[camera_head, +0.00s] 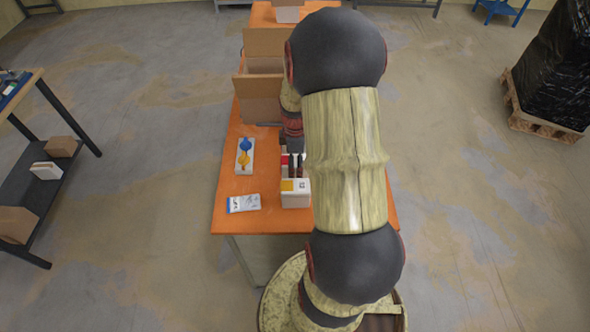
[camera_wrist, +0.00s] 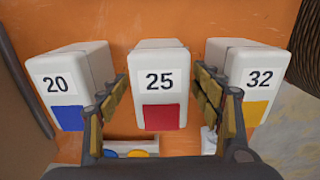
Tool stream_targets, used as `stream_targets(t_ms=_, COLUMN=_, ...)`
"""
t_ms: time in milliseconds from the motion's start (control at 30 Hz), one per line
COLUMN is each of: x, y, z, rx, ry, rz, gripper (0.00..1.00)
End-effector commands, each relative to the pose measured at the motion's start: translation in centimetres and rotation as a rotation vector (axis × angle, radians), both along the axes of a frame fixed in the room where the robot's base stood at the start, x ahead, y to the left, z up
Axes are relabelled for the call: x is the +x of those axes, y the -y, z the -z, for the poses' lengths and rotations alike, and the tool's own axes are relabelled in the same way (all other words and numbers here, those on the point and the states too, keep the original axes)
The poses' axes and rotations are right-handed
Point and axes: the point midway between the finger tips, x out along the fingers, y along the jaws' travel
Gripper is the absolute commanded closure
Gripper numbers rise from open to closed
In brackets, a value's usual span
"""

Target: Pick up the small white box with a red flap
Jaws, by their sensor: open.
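The small white box marked 25 with a red flap (camera_wrist: 160,85) stands in the middle of a row of three in the wrist view. In the head view only part of its red flap (camera_head: 284,159) shows beside my gripper. My gripper (camera_wrist: 161,90) is open and empty, with one finger at each side of this box. I cannot tell whether the fingers touch it. A white box marked 20 with a blue flap (camera_wrist: 70,83) is on the left. A white box marked 32 with a yellow flap (camera_wrist: 246,78) is on the right, close to the right finger.
The boxes stand on an orange table (camera_head: 226,178). A white holder with blue and yellow round parts (camera_head: 245,157) and a flat white packet (camera_head: 244,203) lie to the left. An open cardboard box (camera_head: 262,90) stands farther back. My arm hides the table's right side.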

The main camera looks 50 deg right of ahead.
Motion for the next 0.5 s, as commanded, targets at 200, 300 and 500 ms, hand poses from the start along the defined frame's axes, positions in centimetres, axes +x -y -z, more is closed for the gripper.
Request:
stream_targets(t_ms=200, x=0.0, y=0.0, z=2.0, rx=0.000, ry=0.000, rz=0.000, gripper=0.35)
stream_targets(t_ms=300, x=0.0, y=0.0, z=2.0, rx=0.000, ry=0.000, rz=0.000, gripper=0.35)
stream_targets(t_ms=500, x=0.0, y=0.0, z=1.9, rx=0.000, ry=0.000, rz=0.000, gripper=0.43)
